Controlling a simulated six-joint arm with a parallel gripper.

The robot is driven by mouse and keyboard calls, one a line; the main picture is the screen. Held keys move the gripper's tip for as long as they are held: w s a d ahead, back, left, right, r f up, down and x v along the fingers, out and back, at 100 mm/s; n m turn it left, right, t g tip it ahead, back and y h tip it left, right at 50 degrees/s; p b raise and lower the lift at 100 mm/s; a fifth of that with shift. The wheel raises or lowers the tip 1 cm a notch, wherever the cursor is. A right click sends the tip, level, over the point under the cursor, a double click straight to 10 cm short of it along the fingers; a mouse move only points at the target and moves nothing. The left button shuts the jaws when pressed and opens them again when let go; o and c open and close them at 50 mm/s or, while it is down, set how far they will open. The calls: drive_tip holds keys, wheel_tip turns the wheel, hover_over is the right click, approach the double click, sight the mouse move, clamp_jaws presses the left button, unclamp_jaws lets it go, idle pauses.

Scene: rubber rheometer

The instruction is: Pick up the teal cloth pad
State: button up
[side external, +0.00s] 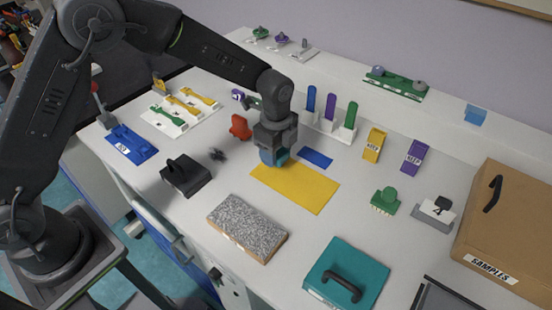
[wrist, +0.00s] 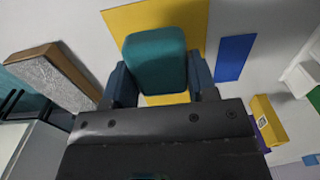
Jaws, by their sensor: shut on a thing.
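The teal cloth pad (wrist: 155,62) sits between the two fingers of my gripper (wrist: 160,85) in the wrist view. The fingers are shut on its sides. Behind the pad lies a yellow mat (wrist: 185,17). In the side external view my gripper (side external: 273,158) points down at the upper left end of the yellow mat (side external: 300,188). Only a bluish-teal patch shows at the fingertips there, and the pad is mostly hidden. I cannot tell whether the pad touches the mat.
A blue mat (side external: 315,157) lies just behind the yellow one. A grey speckled block (side external: 247,228) and a teal box with a black handle (side external: 346,273) stand in front. A black handled block (side external: 186,175) and red piece (side external: 240,126) stand left. A cardboard box (side external: 510,225) stands right.

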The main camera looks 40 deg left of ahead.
drive_tip(key=s+a+r, duration=0.2)
drive_tip(key=a+r, duration=0.5)
drive_tip(key=a, duration=0.4)
drive_tip(key=shift+s+a+r, duration=0.15)
drive_tip(key=shift+a, duration=0.1)
